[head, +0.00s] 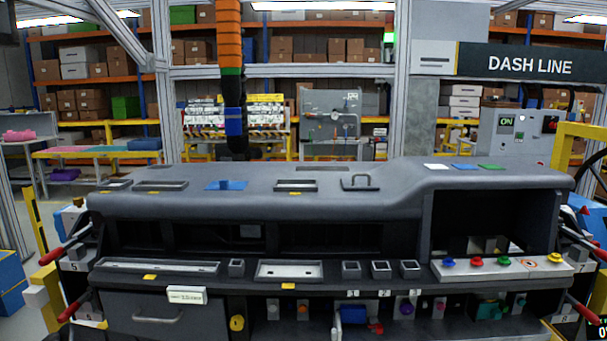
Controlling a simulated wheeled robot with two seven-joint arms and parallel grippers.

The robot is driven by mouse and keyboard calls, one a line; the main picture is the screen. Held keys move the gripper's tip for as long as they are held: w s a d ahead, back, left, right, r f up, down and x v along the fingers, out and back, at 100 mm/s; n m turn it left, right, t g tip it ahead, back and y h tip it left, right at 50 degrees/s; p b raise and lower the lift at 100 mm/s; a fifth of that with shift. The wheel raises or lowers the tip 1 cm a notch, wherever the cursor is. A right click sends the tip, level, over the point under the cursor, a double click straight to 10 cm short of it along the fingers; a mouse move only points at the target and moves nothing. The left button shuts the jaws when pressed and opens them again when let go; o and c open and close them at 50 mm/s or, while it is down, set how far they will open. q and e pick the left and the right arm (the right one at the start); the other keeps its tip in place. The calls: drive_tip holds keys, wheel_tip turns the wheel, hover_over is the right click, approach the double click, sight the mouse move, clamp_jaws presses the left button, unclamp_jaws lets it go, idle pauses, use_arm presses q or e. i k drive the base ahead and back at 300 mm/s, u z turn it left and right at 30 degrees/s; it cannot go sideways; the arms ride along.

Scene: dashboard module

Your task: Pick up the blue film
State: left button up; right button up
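A thin blue patch (226,185) lies flat on the top of the grey dashboard module (330,200), left of centre, and looks like the blue film. From this view I cannot tell for certain which blue piece is the film. Neither of my grippers shows in the head view, and nothing touches either blue piece.
A metal-rimmed slot (296,185) and a dark handle (360,182) are on the top right of the blue patch. An orange hose-like column (230,45) with a blue and black end hangs behind the module. Coloured buttons (503,262) line the lower right ledge.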

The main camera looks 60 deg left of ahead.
sight(222, 185)
drive_tip(key=i, duration=0.6)
drive_tip(key=u, duration=1.05)
